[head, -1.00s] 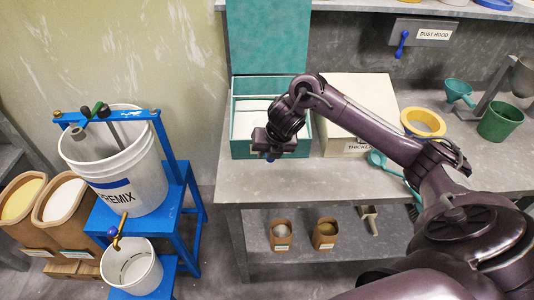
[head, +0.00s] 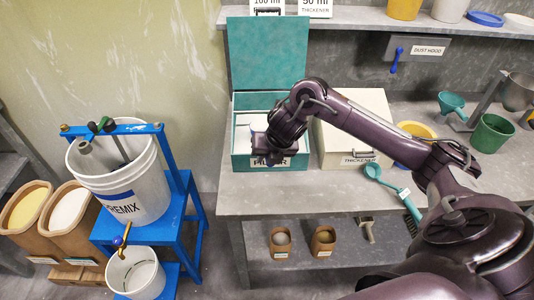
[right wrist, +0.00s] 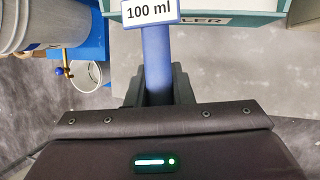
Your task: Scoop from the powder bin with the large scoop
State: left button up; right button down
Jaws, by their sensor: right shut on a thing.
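My right gripper (head: 268,155) is in front of the open teal powder bin (head: 238,161), overlapping its front wall and label in the head view. In the right wrist view the gripper (right wrist: 157,88) is shut on the blue handle of the large scoop (right wrist: 157,58), which carries a "100 ml" tag. My left gripper is not in view.
A white thickener bin (head: 376,106) stands right of the powder bin. A teal scoop (head: 385,181) lies on the bench (head: 290,190). A white premix pail (head: 143,198) sits on a blue stand (head: 178,190) at left. A yellow ring (head: 416,132) and green pot (head: 491,134) stand farther right.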

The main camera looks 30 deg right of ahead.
jog(key=shift+a+p+v, duration=0.25)
jog(key=shift+p+v, duration=0.6)
jog(key=shift+v, duration=0.25)
jog(key=shift+s+a+r+p, duration=0.15)
jog(key=shift+s+r+p, duration=0.1)
jog(key=shift+r+p, duration=0.85)
jog(key=shift+s+a+r+p, duration=0.2)
jog(key=shift+s+r+p, duration=0.05)
jog(key=shift+r+p, duration=0.85)
jog(key=shift+s+a+r+p, duration=0.15)
jog(key=shift+s+r+p, duration=0.15)
jog(key=shift+r+p, duration=0.8)
